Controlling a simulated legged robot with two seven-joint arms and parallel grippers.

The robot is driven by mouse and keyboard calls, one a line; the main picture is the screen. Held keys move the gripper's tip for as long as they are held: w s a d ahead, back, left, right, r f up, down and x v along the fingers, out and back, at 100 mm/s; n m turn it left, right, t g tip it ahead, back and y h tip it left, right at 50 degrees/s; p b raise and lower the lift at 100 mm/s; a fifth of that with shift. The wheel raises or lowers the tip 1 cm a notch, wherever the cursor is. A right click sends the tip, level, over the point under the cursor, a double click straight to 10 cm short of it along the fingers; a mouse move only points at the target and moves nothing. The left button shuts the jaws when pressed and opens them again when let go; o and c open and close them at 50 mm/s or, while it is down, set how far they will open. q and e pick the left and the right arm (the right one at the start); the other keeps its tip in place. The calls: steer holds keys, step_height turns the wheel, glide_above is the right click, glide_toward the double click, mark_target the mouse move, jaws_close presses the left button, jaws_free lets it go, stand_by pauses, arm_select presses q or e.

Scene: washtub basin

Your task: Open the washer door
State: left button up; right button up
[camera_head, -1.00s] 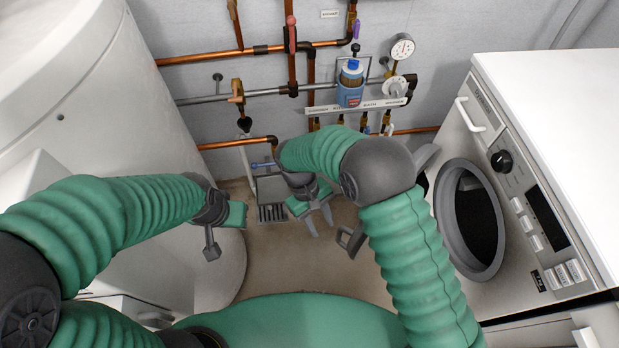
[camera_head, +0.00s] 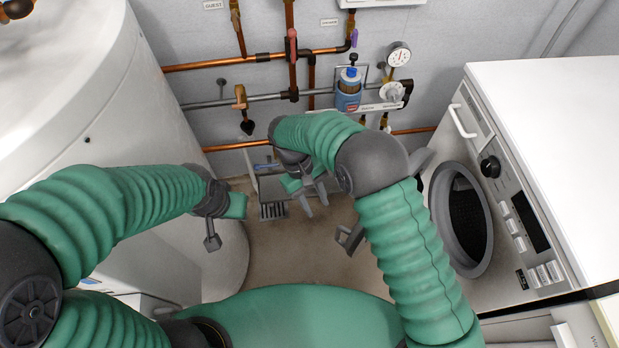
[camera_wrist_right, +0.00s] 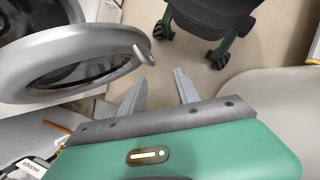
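The white washer (camera_head: 545,110) stands at the right in the head view, with its round, dark, grey-rimmed opening (camera_head: 466,218) uncovered. Its round door (camera_wrist_right: 75,68) stands swung out from the opening in the right wrist view, with a small grey handle (camera_wrist_right: 144,53) on its rim. In the head view my right forearm hides most of the door. My right gripper (camera_head: 315,204) is beyond the door; its two fingers (camera_wrist_right: 160,76) are apart and empty, close to the handle but not around it. My left gripper (camera_head: 218,225) is at the left, apart from the washer; its finger gap is unclear.
A white tank (camera_head: 90,120) fills the left side beside my left arm. Copper pipes (camera_head: 230,60) and a blue canister (camera_head: 348,90) are on the back wall. The floor (camera_head: 290,255) between tank and washer is open, with a drain grate (camera_head: 272,211) at the back.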

steer(key=p+v, duration=0.4)
steer(key=v, duration=0.3)
steer(key=shift+w+d, duration=0.2)
steer(key=shift+d, duration=0.05)
steer(key=shift+r, duration=0.1)
steer(key=shift+p, duration=0.3)
